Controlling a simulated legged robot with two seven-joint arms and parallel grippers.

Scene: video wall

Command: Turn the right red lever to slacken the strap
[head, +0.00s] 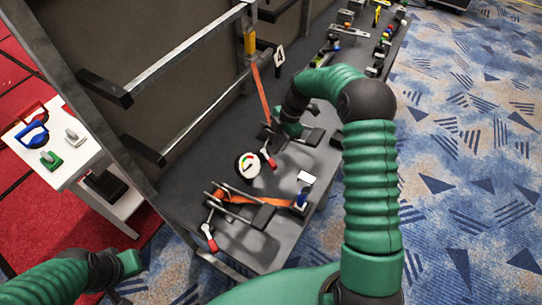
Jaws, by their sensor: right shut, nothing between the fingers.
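A red lever (267,158) sits on the grey bench at the foot of an orange strap (260,92), which runs up to the wall frame. A second red lever (209,238) is nearer and further left, beside another orange strap (240,199) that lies low across the bench. My right gripper (281,134) reaches down just above and right of the farther lever, shut and empty. Its fingertips are partly hidden by the arm and dark parts, so I cannot tell whether it touches the lever. My left arm is at the bottom left; its gripper's fingers do not show clearly.
A round gauge (248,166) stands between the levers. Metal rails (190,45) cross the dark panel behind. A white side table (68,160) with blue, red and green handles is at the left. Several small parts line the bench's far end. The carpet at right is clear.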

